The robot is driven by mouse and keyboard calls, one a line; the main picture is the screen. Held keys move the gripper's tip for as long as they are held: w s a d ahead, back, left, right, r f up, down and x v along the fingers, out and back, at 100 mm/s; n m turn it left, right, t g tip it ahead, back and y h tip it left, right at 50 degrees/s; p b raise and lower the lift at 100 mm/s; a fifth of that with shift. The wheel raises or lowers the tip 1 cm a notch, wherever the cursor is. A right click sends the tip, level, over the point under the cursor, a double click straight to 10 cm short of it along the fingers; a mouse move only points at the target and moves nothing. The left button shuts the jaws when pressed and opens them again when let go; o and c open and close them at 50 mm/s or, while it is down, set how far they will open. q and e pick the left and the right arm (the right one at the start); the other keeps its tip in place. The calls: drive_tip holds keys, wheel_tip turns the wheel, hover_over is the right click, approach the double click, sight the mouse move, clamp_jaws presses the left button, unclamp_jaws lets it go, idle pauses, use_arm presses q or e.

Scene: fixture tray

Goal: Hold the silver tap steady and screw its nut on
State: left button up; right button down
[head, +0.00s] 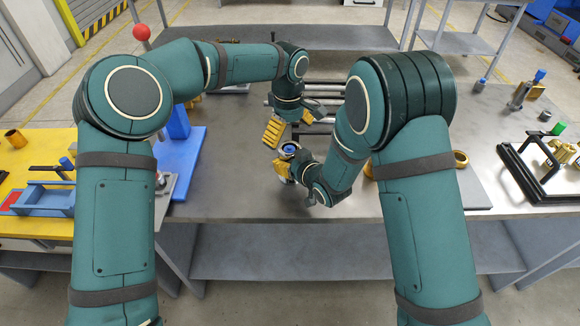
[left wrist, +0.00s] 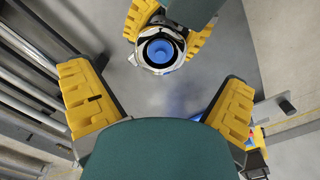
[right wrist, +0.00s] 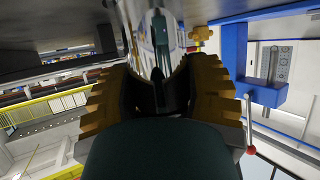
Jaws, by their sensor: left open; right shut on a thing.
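The silver tap (head: 289,150) has a blue round top facing up. In the left wrist view its silver rim and blue centre (left wrist: 160,50) show from above. My right gripper (head: 284,168) is shut around the tap at the table's middle; in the right wrist view the shiny tap body (right wrist: 157,35) stands between its fingers. My left gripper (head: 290,125) is open and empty, just behind the tap and apart from it. The left wrist view shows its spread yellow fingers (left wrist: 158,100). I cannot tell whether the silver rim is the nut; no separate nut is clear.
Metal bars (head: 325,108) lie behind my left gripper. A blue stand (head: 183,150) is at the left, beside a yellow table (head: 38,190). The grey table (head: 235,180) is bare left of the tap.

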use_arm(q)
wheel_tip(320, 180, up, 11)
use_arm(e)
drive_tip(key=shift+r, duration=0.1)
idle(0.3)
drive_tip(key=shift+c, duration=1.2)
unclamp_jaws()
use_arm(q)
drive_tip(key=shift+f, duration=0.1)
use_arm(e)
drive_tip(key=v, duration=1.2)
